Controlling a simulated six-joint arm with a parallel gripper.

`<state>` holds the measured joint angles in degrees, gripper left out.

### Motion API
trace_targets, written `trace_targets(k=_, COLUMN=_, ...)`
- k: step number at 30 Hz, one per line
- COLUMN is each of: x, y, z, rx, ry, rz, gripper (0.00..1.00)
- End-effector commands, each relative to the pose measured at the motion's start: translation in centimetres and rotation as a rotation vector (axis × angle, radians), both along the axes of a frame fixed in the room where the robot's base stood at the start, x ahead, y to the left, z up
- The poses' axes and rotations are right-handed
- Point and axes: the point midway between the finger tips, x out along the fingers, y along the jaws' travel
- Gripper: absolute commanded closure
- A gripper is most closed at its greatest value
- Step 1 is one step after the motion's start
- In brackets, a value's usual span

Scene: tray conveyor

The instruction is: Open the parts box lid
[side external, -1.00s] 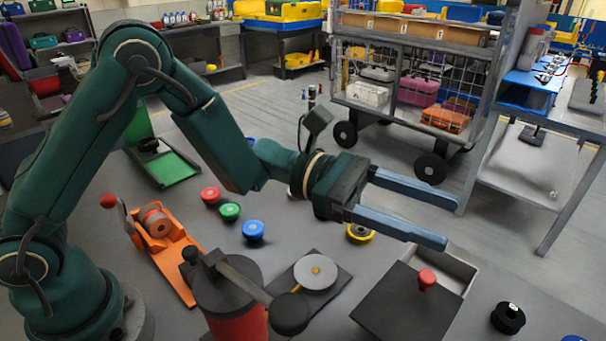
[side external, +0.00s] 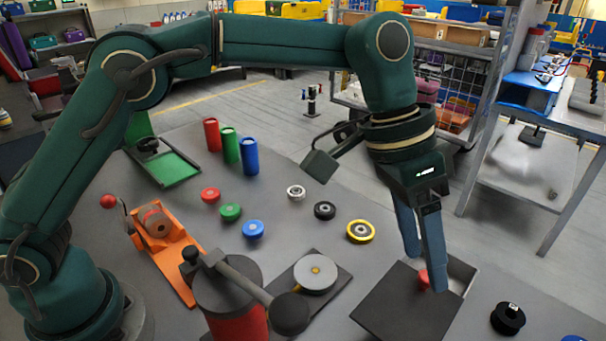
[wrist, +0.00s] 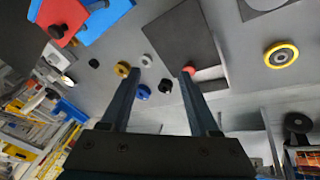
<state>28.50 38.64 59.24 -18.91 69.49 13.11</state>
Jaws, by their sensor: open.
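The parts box (side external: 462,274) is at the front right of the table in the side view. Its dark square lid (side external: 390,308) covers part of it and leaves a strip of the pale interior showing. A red knob (side external: 423,279) stands on the lid. My gripper (side external: 425,273) points down over the box, open and empty, with a finger partly covering the knob. In the wrist view the lid (wrist: 178,36) lies ahead of my gripper (wrist: 160,72). The knob (wrist: 188,71) shows at the tip of the right finger, not centred between the fingers. I cannot tell the exact height gap.
A yellow-rimmed wheel (side external: 360,231) and a black ring (side external: 325,210) lie behind the box. A grey disc on a dark plate (side external: 315,272) and a red canister with a lever (side external: 235,300) stand to its left. A black spool (side external: 508,318) lies right.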

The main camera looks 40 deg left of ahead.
Motion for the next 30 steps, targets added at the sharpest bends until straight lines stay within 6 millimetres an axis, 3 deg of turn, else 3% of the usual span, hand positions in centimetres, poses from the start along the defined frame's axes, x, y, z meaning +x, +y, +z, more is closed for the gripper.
trace_targets(k=9, x=4.0, y=1.4, z=2.0, rx=0.131, ry=-0.282, rz=-0.092, gripper=0.38)
trace_targets(k=30, x=4.1, y=0.9, z=-5.0, rx=0.128, ry=-0.260, rz=-0.088, gripper=0.38)
